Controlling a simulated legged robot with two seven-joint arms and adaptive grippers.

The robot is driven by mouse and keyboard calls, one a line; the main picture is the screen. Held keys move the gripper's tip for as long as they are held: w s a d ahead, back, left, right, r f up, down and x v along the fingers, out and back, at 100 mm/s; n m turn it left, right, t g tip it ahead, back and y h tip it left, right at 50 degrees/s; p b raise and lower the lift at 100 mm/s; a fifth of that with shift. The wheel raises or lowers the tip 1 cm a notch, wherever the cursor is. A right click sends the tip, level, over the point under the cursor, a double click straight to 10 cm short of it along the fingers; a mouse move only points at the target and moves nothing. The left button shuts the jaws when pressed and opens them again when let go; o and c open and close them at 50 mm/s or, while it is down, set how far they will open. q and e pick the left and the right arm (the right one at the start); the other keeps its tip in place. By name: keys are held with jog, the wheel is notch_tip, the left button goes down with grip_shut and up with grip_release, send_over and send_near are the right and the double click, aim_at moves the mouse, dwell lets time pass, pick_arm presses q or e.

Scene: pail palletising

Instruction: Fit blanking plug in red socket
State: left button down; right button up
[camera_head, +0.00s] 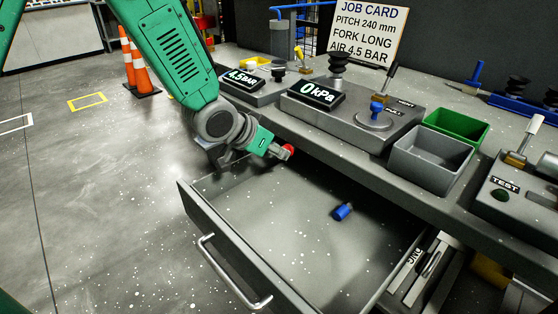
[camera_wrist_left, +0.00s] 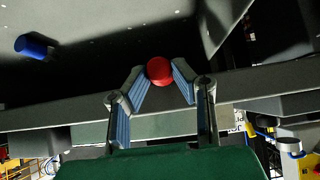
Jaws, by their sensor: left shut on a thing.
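My left gripper (camera_head: 279,152) is shut on a small red round piece (camera_head: 289,149), which looks like a plug. It is above the back-left part of the open drawer (camera_head: 245,256), just in front of the bench edge. In the left wrist view the red piece (camera_wrist_left: 159,70) sits between the two fingertips (camera_wrist_left: 157,77). A blue cylindrical piece (camera_head: 342,211) lies on the drawer floor, apart from the gripper; it also shows in the left wrist view (camera_wrist_left: 33,47). I cannot make out a red socket in either view. My right gripper is not in view.
Along the bench stand a gauge box reading 0 kPa (camera_head: 317,95), a grey bin (camera_head: 429,160), a green bin (camera_head: 457,125) and a TEST box (camera_head: 510,200). The drawer's walls and handle (camera_head: 232,275) stick out in front. Its floor is mostly clear.

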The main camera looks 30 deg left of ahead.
pick_arm(q)
notch_tip(320, 180, up, 11)
jog(key=p, duration=0.3)
jog(key=shift+f, duration=0.2)
jog(key=shift+w+d, duration=0.1)
jog(key=shift+c, duration=2.3)
grip_release()
jog(key=shift+d, duration=0.25)
jog(key=shift+a, duration=0.1)
